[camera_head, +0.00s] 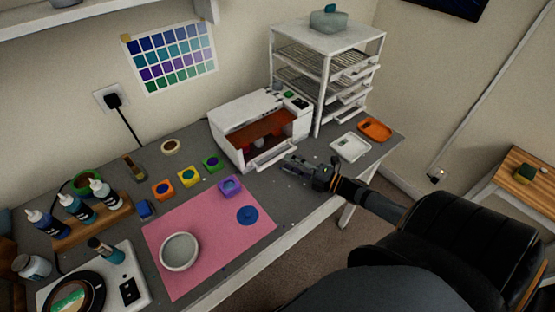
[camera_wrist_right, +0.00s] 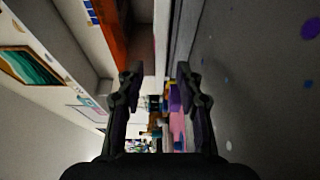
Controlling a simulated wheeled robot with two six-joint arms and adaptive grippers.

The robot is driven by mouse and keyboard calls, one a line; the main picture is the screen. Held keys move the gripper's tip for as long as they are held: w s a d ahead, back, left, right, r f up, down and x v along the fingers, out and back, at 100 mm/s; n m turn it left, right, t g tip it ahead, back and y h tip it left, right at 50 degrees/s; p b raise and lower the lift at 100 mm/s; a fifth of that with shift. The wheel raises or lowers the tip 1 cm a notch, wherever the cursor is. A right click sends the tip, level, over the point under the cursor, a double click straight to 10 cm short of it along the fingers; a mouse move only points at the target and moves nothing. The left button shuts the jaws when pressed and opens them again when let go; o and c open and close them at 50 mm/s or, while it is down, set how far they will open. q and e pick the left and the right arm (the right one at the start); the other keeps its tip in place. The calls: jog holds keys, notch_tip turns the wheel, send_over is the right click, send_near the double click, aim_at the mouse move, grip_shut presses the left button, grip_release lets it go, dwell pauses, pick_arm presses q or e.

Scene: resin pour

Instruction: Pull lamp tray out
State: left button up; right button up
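The white curing lamp (camera_head: 232,130) stands at the back of the desk, its front open onto a dark interior with an orange-red panel (camera_head: 268,130). The lamp tray (camera_head: 275,155) shows as a white front bar low on the lamp. My right gripper (camera_head: 292,164) is low over the desk just right of that bar. In the right wrist view my right gripper (camera_wrist_right: 160,78) has its two fingers apart, with the pale tray edge and orange panel (camera_wrist_right: 112,32) beyond them. Whether a finger touches the tray is unclear. My left gripper is not in view.
A white drawer rack (camera_head: 322,75) stands behind the lamp. A white dish (camera_head: 350,147) and an orange dish (camera_head: 375,129) lie right of my gripper. A pink mat (camera_head: 205,240) with a round bowl (camera_head: 180,251) lies front left, near several small coloured cups.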

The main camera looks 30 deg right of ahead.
aim_at(279, 159)
jog(key=x, duration=0.5)
jog(key=shift+w, duration=0.25)
jog(key=shift+a, duration=0.1)
jog(key=shift+c, duration=0.6)
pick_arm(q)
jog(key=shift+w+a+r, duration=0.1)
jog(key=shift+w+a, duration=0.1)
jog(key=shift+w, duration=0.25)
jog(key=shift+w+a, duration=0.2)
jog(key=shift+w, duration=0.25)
pick_arm(e)
grip_shut()
